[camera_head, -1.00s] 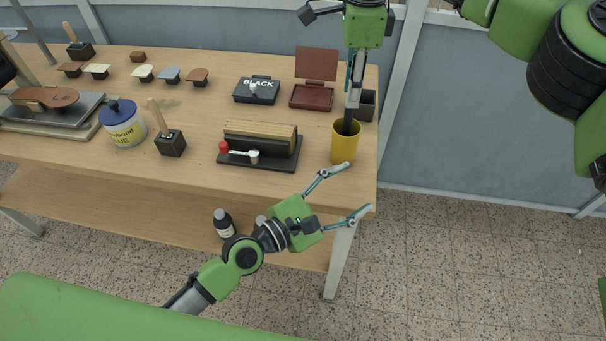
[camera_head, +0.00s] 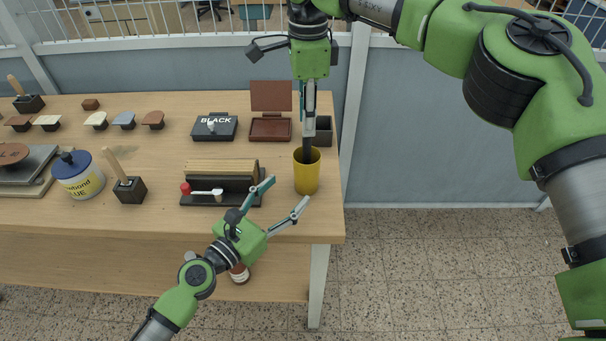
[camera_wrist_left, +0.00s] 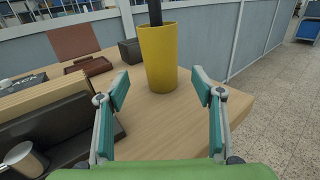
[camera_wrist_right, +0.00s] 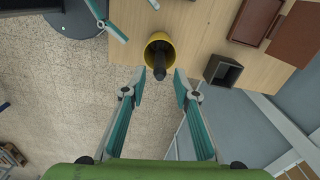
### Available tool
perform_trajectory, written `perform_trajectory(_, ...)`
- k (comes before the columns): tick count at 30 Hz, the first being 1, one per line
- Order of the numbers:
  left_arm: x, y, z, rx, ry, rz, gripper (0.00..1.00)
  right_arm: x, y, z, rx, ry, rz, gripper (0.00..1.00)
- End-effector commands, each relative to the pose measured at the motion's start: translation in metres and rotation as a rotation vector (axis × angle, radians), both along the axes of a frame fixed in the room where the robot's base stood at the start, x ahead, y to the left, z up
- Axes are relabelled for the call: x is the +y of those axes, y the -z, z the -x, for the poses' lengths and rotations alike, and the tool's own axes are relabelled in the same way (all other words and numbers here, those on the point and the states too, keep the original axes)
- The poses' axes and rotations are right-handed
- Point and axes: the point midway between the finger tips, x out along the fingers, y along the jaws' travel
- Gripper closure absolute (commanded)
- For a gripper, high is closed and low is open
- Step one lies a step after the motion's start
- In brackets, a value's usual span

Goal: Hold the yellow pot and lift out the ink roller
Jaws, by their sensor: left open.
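The yellow pot (camera_head: 306,178) stands upright near the table's right end, with the dark ink roller (camera_head: 306,146) upright inside it; the roller's lower part is hidden. My left gripper (camera_head: 287,191) is open and empty at the table's front edge. In the left wrist view the pot (camera_wrist_left: 158,62) is ahead, between and beyond the fingertips (camera_wrist_left: 160,88), not touched. My right gripper (camera_head: 308,122) points down above the pot. In the right wrist view its fingertips (camera_wrist_right: 160,85) are apart, with the roller's dark top (camera_wrist_right: 162,72) between them and the yellow rim (camera_wrist_right: 150,47) beyond.
A dark square container (camera_head: 324,132) stands behind the pot. A brown open ink pad (camera_head: 270,129) and a black box (camera_head: 214,128) are to the left. A dark stand with a wooden block (camera_head: 222,167) is left of the pot. The table's right edge is close.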

Motion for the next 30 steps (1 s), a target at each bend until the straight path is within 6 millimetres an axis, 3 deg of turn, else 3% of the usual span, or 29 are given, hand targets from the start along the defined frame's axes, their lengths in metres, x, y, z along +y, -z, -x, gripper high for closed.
perform_trajectory(6, -0.026, -0.002, -0.036, -0.003, 0.000, 0.001, 0.39, 0.000, 0.000, 0.000, 0.000, 0.000, 0.000, 0.72)
perform_trajectory(13, -0.046, -0.001, -0.063, -0.002, 0.000, 0.000, 0.39, 0.000, 0.000, 0.000, 0.000, 0.000, 0.000, 0.72)
perform_trajectory(27, -0.053, 0.000, -0.073, -0.001, 0.000, -0.001, 0.39, 0.000, 0.000, 0.000, 0.000, 0.000, 0.000, 0.72)
perform_trajectory(30, -0.053, 0.000, -0.073, -0.001, 0.000, -0.001, 0.63, 0.000, 0.000, 0.000, 0.000, 0.000, 0.000, 0.72)
